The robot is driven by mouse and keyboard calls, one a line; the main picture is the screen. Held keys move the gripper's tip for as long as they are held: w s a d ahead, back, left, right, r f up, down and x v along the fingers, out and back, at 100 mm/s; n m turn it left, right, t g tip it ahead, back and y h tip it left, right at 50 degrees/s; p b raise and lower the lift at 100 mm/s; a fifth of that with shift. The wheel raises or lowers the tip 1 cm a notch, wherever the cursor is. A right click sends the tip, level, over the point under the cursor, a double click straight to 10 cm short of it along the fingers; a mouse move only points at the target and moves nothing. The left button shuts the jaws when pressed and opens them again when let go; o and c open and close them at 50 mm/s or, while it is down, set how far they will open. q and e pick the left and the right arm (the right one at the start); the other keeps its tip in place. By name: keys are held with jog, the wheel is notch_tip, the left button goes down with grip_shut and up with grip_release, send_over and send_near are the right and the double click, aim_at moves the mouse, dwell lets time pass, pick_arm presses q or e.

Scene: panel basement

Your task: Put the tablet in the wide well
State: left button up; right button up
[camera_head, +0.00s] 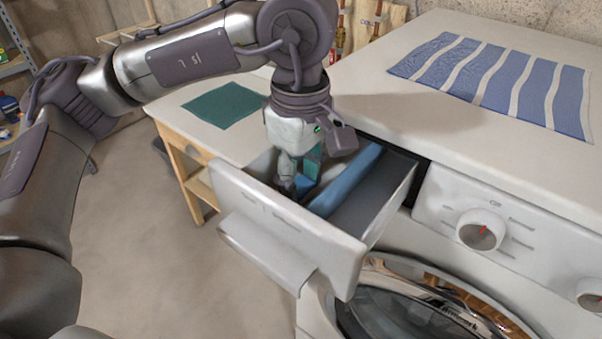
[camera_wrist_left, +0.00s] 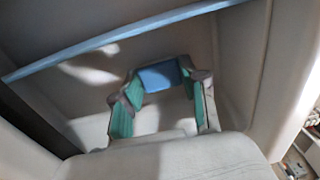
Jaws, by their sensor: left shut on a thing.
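The detergent drawer (camera_head: 290,232) of the white washing machine is pulled open. A blue divider (camera_head: 345,182) splits it into two wells; it also crosses the top of the left wrist view (camera_wrist_left: 120,36). My left gripper (camera_head: 297,186) points down into the well on the left of the divider, its fingers partly hidden by the drawer front. In the left wrist view, its green-padded fingers are shut on a small blue tablet (camera_wrist_left: 158,76). I cannot tell whether the tablet touches the well floor. The well on the right (camera_head: 375,192) looks empty. My right gripper is out of view.
A striped blue and white cloth (camera_head: 500,82) lies on the machine top. A dark green mat (camera_head: 224,105) lies on a low table (camera_head: 180,102) at the left. The control knob (camera_head: 480,230) and round door (camera_head: 410,310) are right of and below the drawer.

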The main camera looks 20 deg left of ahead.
aim_at(300, 186)
pick_arm(q)
jog(key=shift+a+f, duration=0.1)
jog(key=shift+f, duration=0.1)
jog(key=shift+s+f, duration=0.1)
jog(key=o, duration=0.6)
jog(key=shift+b, duration=0.3)
jog(key=o, duration=0.4)
jog(key=shift+o, duration=0.2)
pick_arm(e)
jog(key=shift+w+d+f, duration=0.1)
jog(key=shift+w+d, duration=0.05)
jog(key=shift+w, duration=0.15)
pick_arm(q)
jog(key=shift+r, duration=0.4)
notch_tip(300, 186, up, 12)
jog(key=shift+f+b, duration=0.25)
jog(key=shift+b, duration=0.15)
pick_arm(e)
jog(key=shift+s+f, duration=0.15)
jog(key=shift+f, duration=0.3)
